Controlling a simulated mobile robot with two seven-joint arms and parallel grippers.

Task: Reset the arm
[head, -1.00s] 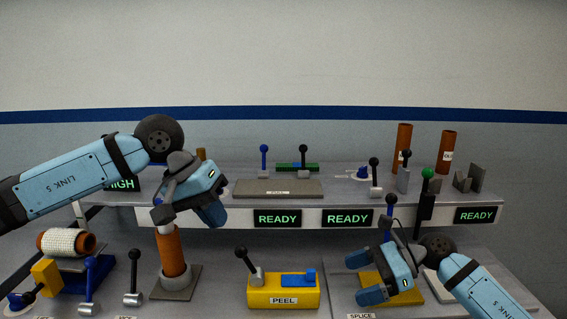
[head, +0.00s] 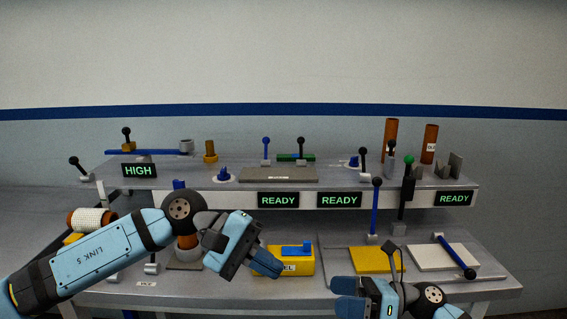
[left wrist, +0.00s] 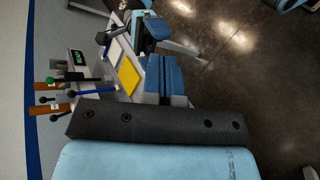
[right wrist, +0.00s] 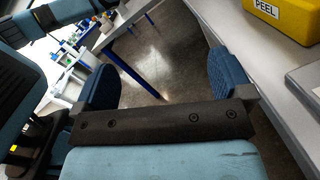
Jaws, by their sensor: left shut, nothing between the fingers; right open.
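My left gripper (head: 262,263) is in front of the yellow PEEL box (head: 305,262) in the head view. Its fingers are closed together and empty, as the left wrist view (left wrist: 165,80) also shows. My right gripper (head: 350,297) is low at the front edge of the bench, below the yellow pad (head: 376,260). In the right wrist view its fingers (right wrist: 160,85) are wide apart with only floor between them. The PEEL box also shows at the upper right there (right wrist: 285,15).
A raised shelf carries a HIGH display (head: 139,170), several READY displays (head: 278,200), levers and two brown tubes (head: 390,138). A white-wound spool (head: 90,220) lies at the left. A white pad (head: 443,257) with a blue lever (head: 456,256) lies at the right.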

